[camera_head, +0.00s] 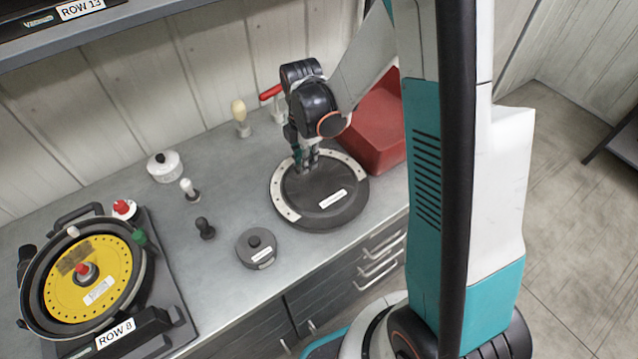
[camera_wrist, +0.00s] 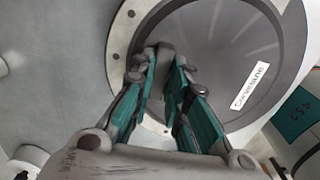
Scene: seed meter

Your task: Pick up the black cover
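A large round black disc (camera_head: 325,205) with a white name label lies on the bench, partly edged by a pale ring (camera_head: 283,205) with dark dots. In the wrist view the disc (camera_wrist: 215,85) fills the upper right, and its label reads "Corvelane". My gripper (camera_head: 306,161) points down over the far left part of the disc. In the wrist view a dark knob-like piece (camera_wrist: 166,46) shows between my fingertips (camera_wrist: 165,58); whether they press on it is unclear. A smaller round black lid (camera_head: 256,250) with a knob and label stands apart, near the bench front.
A red bin (camera_head: 374,125) stands close to the right, behind the disc. A white knobbed pot (camera_head: 164,166), a small white-topped piece (camera_head: 188,189) and a black piece (camera_head: 205,228) stand to the left. A yellow-plated seed meter (camera_head: 95,280) is at far left. A shelf (camera_head: 95,35) overhangs the back left.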

